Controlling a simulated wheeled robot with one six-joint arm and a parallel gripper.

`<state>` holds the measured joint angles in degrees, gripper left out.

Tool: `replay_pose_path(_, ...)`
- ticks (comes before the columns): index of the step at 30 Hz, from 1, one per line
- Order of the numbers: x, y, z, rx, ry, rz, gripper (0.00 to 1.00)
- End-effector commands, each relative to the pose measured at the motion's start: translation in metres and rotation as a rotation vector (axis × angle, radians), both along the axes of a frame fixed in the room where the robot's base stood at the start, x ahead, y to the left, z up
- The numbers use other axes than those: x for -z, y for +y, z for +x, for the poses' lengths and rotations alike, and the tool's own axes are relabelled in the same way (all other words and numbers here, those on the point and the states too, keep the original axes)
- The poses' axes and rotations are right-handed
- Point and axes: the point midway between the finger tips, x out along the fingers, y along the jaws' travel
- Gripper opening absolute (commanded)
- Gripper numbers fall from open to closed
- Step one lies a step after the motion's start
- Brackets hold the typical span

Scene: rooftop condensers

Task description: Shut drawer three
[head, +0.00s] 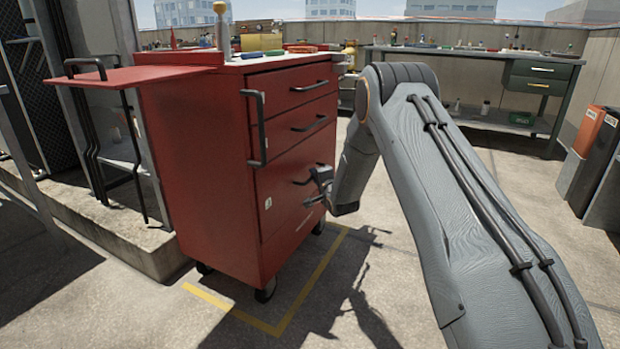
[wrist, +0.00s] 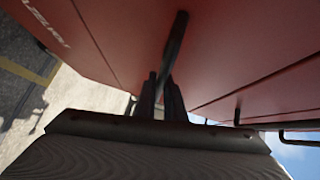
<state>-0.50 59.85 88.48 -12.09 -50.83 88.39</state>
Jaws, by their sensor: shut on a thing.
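A red tool cabinet (head: 205,165) on casters stands left of centre in the head view, its drawer fronts facing right. The third drawer front (head: 275,190) lies below two shallower drawers and looks about flush with them; I see no clear gap around it. My gripper (head: 318,190) is at this drawer's dark bar handle (head: 302,182), which it partly hides. In the wrist view my gripper's fingers (wrist: 160,95) are shut on the dark handle bar (wrist: 174,40), close to the red front.
A red side shelf (head: 135,76) sticks out left of the cabinet. A vertical bar handle (head: 258,130) runs along its front corner. A workbench (head: 470,55) stands at the back, orange and dark bins (head: 590,160) at the right. Open concrete floor lies between, with a yellow line.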

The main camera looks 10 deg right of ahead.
Motion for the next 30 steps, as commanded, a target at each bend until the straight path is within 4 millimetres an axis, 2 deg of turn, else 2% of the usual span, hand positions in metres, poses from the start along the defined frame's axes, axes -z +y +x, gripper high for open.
replay_pose_path(3,-0.002,0.004,0.001,-0.006,-0.003,-0.001,0.00)
replay_pose_path(4,-0.002,0.004,0.002,-0.006,-0.003,-0.001,0.13)
replay_pose_path(7,-0.002,0.004,0.001,-0.006,-0.003,-0.001,0.28)
replay_pose_path(20,-0.002,0.000,-0.001,-0.002,-0.003,0.000,0.28)
replay_pose_path(23,-0.003,-0.001,-0.009,-0.002,0.000,-0.001,0.28)
replay_pose_path(30,-0.011,-0.007,-0.047,-0.002,-0.002,0.000,0.28)
